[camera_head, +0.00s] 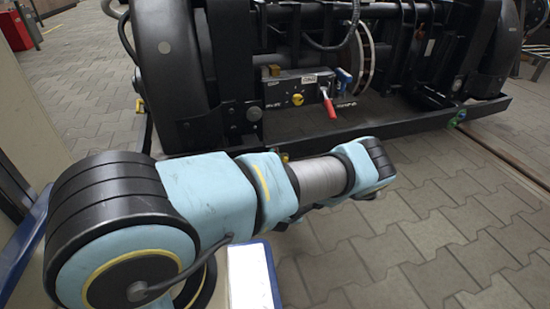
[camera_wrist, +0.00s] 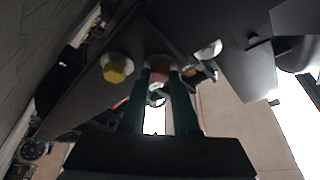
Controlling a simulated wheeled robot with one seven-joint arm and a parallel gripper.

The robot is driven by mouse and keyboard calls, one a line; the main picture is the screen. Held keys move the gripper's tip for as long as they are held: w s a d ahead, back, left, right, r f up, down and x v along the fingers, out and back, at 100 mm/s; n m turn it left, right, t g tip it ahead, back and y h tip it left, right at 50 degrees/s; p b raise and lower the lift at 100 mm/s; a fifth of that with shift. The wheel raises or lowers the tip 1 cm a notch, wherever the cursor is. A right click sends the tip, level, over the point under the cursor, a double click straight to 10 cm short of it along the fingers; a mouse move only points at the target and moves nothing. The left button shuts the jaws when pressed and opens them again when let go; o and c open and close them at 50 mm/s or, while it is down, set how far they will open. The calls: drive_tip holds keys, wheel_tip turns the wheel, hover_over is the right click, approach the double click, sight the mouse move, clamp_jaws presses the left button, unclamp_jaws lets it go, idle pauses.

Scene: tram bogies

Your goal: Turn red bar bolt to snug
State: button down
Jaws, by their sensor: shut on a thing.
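In the wrist view, the two dark green fingers of my gripper (camera_wrist: 159,88) reach up to a red bolt head (camera_wrist: 157,67) on a dark plate (camera_wrist: 90,97). The jaws are shut on the red bolt, one finger on each side. The fingers cover part of its sides. How tightly the bolt is seated cannot be told. In the head view my arm stretches across the front of the bogie, and neither the gripper nor the red bolt can be made out there.
A yellow bolt (camera_wrist: 116,67) sits left of the red one, and a white bolt (camera_wrist: 209,49) to the right. The black bogie frame (camera_head: 400,118) stands behind my arm, with a red-handled lever (camera_head: 328,105) and yellow knob (camera_head: 297,99). Paving (camera_head: 430,220) at right is clear.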

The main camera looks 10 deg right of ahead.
idle(0.3)
drive_tip(key=c, duration=0.7)
unclamp_jaws()
drive_tip(key=shift+o, duration=0.2)
